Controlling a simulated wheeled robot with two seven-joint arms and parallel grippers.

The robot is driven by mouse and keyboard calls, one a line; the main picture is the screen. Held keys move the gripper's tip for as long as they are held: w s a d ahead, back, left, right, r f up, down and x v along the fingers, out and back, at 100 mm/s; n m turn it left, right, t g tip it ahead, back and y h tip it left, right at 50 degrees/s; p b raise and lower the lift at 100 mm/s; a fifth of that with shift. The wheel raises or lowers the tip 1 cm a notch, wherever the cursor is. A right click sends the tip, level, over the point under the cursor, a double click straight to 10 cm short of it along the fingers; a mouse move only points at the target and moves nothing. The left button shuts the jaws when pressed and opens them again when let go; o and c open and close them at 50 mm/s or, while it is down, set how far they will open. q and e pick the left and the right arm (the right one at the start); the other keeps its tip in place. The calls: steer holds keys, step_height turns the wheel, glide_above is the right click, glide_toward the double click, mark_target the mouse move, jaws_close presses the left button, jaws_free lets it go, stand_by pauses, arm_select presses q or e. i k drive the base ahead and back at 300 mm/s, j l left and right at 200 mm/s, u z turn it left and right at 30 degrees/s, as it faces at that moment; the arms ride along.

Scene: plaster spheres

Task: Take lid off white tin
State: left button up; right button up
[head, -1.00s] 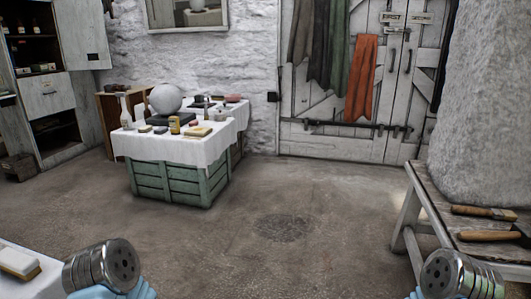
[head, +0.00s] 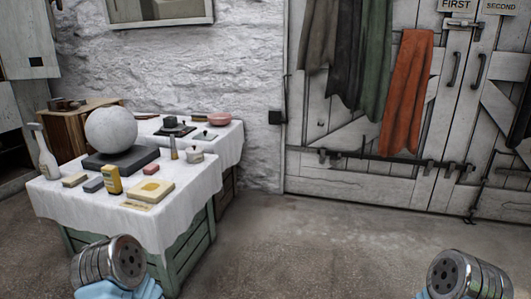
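A small pale, round lidded container (head: 195,155), which looks like the white tin, stands on the white-clothed table (head: 165,215) near its right back part. Its lid appears to be on, but it is small in view. Metal ends of my two arms show at the bottom left and bottom right, well in front of the table and apart from the tin. No gripper fingers can be seen on either side.
A white sphere (head: 111,130) sits on a dark slab (head: 120,160) left of the tin. A yellow tin (head: 112,180), a tan block (head: 150,192) and a white bottle (head: 45,155) stand nearby. Floor (head: 330,250) is clear to the right.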

mark_target(194, 149)
steer(key=i+u, duration=0.1)
steer(key=i, duration=0.65)
steer(key=i+l+u, duration=0.1)
steer(key=i, duration=0.7)
steer(key=i+l, duration=0.25)
steer(key=i, duration=0.5)
steer(key=j+u, duration=0.05)
